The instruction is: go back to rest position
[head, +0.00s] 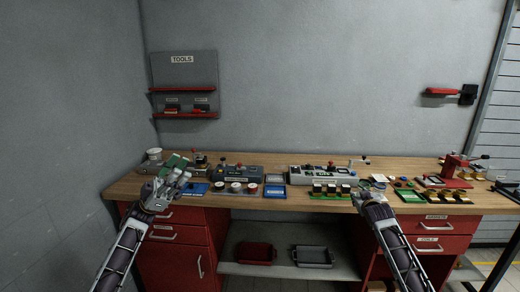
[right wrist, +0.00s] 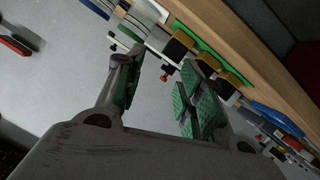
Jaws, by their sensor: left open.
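My left gripper (head: 172,184) is over the front left edge of the wooden table (head: 125,188), beside a blue item. It is open. A green piece (head: 175,162) shows just behind its fingers; I cannot tell whether they touch.
Control boxes (head: 318,173) and blue trays (head: 275,186) stand mid-table. A red press (head: 455,168) stands at the right. Red drawers (head: 430,225) are under the table, with a red bin (head: 257,252) and a grey bin (head: 312,256) on a shelf. A tool rack (head: 184,85) hangs behind.

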